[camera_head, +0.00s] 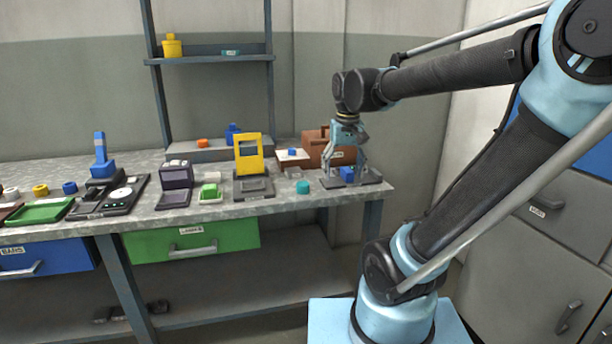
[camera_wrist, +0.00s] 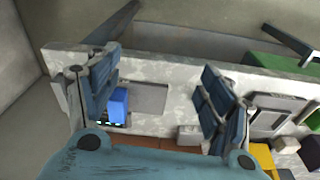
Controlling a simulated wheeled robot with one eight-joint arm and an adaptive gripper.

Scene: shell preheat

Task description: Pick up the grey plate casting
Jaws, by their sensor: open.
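My gripper (camera_head: 345,168) points down over the right end of the bench, its fingers apart. In the wrist view my gripper (camera_wrist: 161,72) has its two fingers wide apart with nothing gripped. A flat grey plate (camera_wrist: 148,97), which looks like the plate casting, lies on the bench between and below the fingers. It borders a blue block (camera_wrist: 117,104) beside the left finger. In the head view the grey plate (camera_head: 333,183) is partly hidden by the fingers, with the blue block (camera_head: 347,174) beside it. I cannot tell the exact finger height.
A teal cylinder (camera_head: 302,187) and a small grey box (camera_head: 293,172) stand left of the gripper. A brown toolbox (camera_head: 314,150) is behind it. A yellow frame (camera_head: 248,153) stands farther left. The bench front edge is close to the plate.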

